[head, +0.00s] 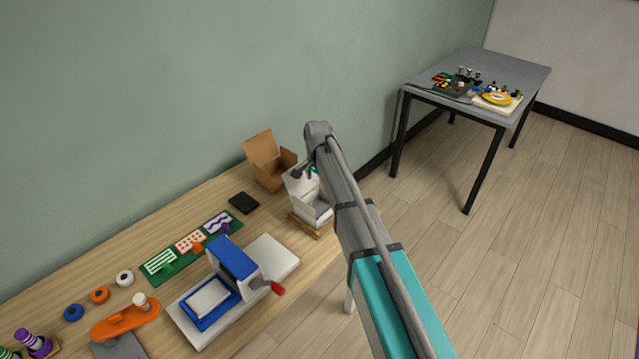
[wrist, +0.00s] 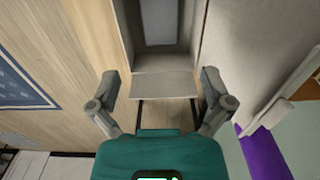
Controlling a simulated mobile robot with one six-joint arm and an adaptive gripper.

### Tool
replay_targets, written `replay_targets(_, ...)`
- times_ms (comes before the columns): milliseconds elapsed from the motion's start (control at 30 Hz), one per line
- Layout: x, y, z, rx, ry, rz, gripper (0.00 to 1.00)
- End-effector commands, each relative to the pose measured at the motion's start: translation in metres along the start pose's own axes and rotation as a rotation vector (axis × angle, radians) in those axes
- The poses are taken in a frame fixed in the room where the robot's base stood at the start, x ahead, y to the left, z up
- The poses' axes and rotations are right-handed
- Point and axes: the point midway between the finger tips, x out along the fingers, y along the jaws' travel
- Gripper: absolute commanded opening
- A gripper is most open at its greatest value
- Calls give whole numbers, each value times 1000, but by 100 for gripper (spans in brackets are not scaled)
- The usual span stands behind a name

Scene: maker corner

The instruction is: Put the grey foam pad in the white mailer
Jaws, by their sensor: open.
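The white mailer (head: 325,217) stands open on a small wooden stand at the right end of the bench. A flat grey rectangle (wrist: 160,22) shows at the bottom of the mailer. I cannot tell whether this is the grey foam pad or the mailer's floor. No other clear foam pad shows.
An open brown carton (head: 268,165) stands just behind the mailer. A dark flat item (head: 243,203) lies to its left. A blue and white press (head: 232,275) with a red handle stands in front. Spools and an orange tool (head: 125,322) lie further left. A grey table (head: 480,75) stands apart.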

Motion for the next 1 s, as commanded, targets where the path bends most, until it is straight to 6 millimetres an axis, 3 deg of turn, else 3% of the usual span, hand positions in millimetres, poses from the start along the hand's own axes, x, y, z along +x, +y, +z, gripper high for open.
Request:
replay_targets(667,0,2,0,-2,0,0,100)
replay_targets(867,0,31,0,-42,0,0,100)
replay_targets(1000,0,76,2,-115,0,1,100)
